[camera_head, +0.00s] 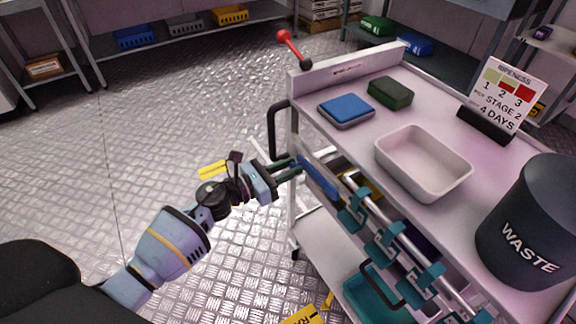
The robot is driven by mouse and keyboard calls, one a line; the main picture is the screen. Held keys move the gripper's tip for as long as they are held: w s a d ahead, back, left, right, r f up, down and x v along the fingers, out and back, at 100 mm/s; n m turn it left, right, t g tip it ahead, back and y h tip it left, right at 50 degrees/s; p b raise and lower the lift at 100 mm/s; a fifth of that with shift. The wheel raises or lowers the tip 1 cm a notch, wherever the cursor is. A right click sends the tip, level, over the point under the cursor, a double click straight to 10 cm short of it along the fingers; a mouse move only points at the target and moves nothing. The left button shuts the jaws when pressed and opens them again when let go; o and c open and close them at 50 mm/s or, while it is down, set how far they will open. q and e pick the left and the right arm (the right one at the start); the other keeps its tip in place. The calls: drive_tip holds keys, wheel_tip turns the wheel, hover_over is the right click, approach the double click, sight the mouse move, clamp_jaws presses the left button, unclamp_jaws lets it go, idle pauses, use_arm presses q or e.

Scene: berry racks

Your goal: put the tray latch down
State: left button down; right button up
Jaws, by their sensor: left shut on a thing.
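My left gripper (291,169) reaches in from the left to the near side of the grey cart (474,153). Its greenish fingers are closed at the end of a long blue piece (319,179), which appears to be the tray latch. The blue piece slants down to the right beside the cart's edge, and the fingers hide its near end. I cannot tell whether it touches the cart. My right gripper is out of view.
The cart top holds a blue block (347,107), a green block (390,93), an empty pale tray (452,189), a ripeness sign (505,90) and a dark waste bin (540,215). A red-knobbed lever (291,44) rises at its far corner. Teal clips (386,241) line the near side.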

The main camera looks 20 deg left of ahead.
use_arm(q)
drive_tip(key=s+d+f+n, duration=0.3)
drive_tip(key=d+f+n, duration=0.2)
drive_tip(key=n, duration=0.3)
drive_tip(key=s+d+f+n+b, duration=0.1)
drive_tip(key=s+d+f+n, duration=0.3)
drive_tip(key=f+n, duration=0.2)
drive_tip(key=shift+s+d+f+n, duration=0.2)
drive_tip(key=shift+s+d+n, duration=0.15)
drive_tip(key=shift+n, duration=1.05)
drive_tip(key=c, duration=1.3)
unclamp_jaws()
drive_tip(key=shift+o, duration=0.6)
